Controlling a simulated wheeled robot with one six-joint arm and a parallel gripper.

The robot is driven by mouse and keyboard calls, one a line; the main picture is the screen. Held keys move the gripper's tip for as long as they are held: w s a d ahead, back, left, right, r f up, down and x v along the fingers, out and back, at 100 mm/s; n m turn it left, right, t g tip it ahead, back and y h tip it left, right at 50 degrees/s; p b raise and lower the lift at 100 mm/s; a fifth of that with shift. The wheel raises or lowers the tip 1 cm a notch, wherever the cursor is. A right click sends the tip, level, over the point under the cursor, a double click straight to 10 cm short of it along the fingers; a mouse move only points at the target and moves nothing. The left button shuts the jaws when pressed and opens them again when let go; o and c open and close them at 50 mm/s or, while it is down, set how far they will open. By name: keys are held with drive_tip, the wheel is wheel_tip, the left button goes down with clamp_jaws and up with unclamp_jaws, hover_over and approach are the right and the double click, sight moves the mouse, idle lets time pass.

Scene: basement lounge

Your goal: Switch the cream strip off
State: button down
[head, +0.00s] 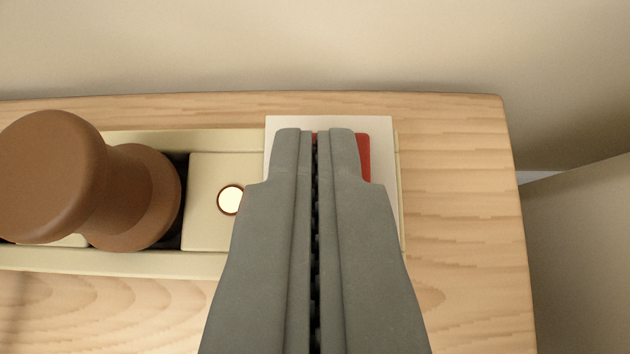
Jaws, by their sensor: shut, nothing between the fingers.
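The cream strip (205,170) lies along a wooden top. Near its right end is a white plate (385,150) with a red switch (363,155). A round light (230,200) on the strip, left of the plate, shows bright pale yellow with a dark ring. My gripper (314,132) is shut and empty. Its fingertips are in front of the red switch and hide most of it; only its right side and a sliver between the tips show. I cannot tell whether the fingertips touch the switch.
A brown, rounded knob-like object (50,175) stands on the strip at the left and hides part of it. The wooden top (460,200) is bare right of the strip and ends at its right edge. A plain wall (300,45) is behind.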

idle(0.3)
drive_tip(key=shift+w+f, duration=0.1)
drive_tip(key=shift+f, duration=0.15)
drive_tip(key=shift+w, duration=0.15)
drive_tip(key=shift+w+r, duration=0.25)
drive_tip(key=shift+w, duration=0.35)
drive_tip(key=shift+w+r, duration=0.15)
drive_tip(key=shift+r, duration=0.4)
drive_tip(key=r, duration=0.2)
drive_tip(key=shift+w+r, duration=0.2)
drive_tip(key=shift+r, duration=0.2)
drive_tip(key=w+r+v, duration=0.1)
drive_tip(key=r+v, duration=0.1)
drive_tip(key=v, duration=0.8)
drive_tip(key=shift+w, duration=0.3)
